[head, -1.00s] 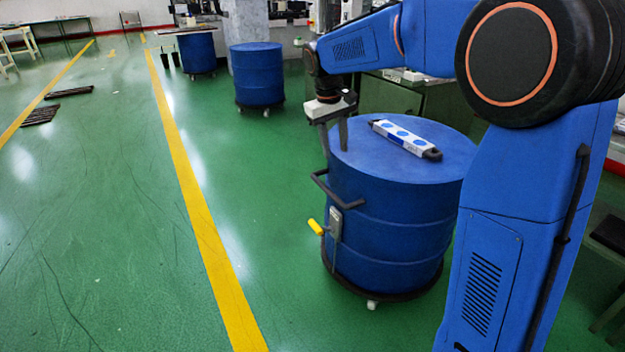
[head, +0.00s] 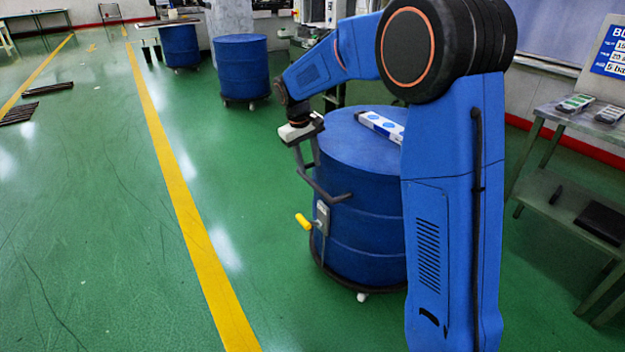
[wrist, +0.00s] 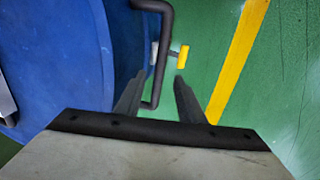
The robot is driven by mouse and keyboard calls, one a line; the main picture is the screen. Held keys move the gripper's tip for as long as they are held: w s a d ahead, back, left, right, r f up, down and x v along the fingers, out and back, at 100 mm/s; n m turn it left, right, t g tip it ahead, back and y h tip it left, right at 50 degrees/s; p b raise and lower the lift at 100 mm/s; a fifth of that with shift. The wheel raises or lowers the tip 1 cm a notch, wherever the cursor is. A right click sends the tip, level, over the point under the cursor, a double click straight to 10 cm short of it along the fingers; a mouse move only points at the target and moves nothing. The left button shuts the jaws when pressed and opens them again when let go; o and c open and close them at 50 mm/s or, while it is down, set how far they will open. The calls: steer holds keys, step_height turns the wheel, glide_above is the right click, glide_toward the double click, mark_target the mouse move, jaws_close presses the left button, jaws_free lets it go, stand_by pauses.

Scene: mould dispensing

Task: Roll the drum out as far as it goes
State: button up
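The blue drum (head: 365,230) stands upright on a dark wheeled base (head: 340,280), partly hidden behind my arm. A dark bar handle (head: 328,193) sticks out from its side, and it also shows in the wrist view (wrist: 163,55). Below it is a grey bracket with a yellow grip (head: 303,221). My gripper (head: 308,168) points down just outside the drum's rim, at the handle's left end. In the wrist view my gripper (wrist: 157,90) has its fingers apart, with the handle's lower end between them in the picture. I cannot tell whether they touch it.
A blue and white device (head: 382,126) lies on the drum's top. Two more blue drums (head: 242,70) (head: 180,45) stand behind. A metal table (head: 570,120) is at the right. Green floor with a yellow line (head: 185,205) is open on the left.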

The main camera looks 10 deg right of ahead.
mark_target(313, 182)
steer(key=f, duration=0.2)
steer(key=d+f, duration=0.1)
steer(key=f, duration=0.4)
steer(key=shift+w+d+f, duration=0.2)
steer(key=shift+w, duration=0.05)
jaws_close()
